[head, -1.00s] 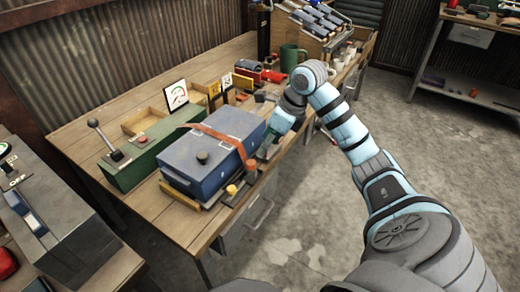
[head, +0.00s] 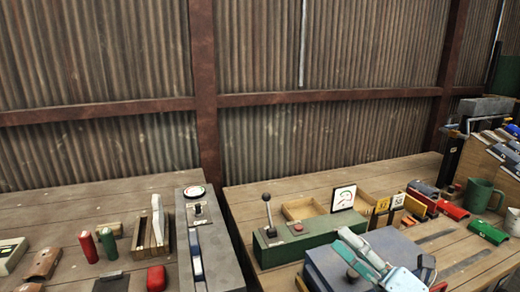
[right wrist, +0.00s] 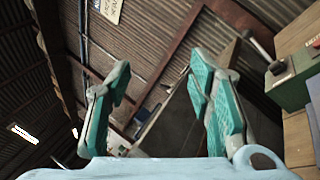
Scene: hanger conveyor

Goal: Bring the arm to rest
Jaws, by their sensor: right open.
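My right gripper (head: 342,241) shows at the lower right of the head view, in front of the blue-grey box (head: 330,268) on the bench, and hides part of it. In the right wrist view its two teal-padded fingers (right wrist: 160,72) stand wide apart with nothing between them. They point up toward the corrugated wall and roof. The rest of my right arm is mostly out of the head view. My left gripper is in neither view.
A green lever box (head: 325,236), a dial card (head: 343,197) and a green mug (head: 482,196) stand on the right bench. A grey control console (head: 208,240) adjoins the left bench, which holds red and green cylinders. A corrugated wall (head: 330,50) closes the back.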

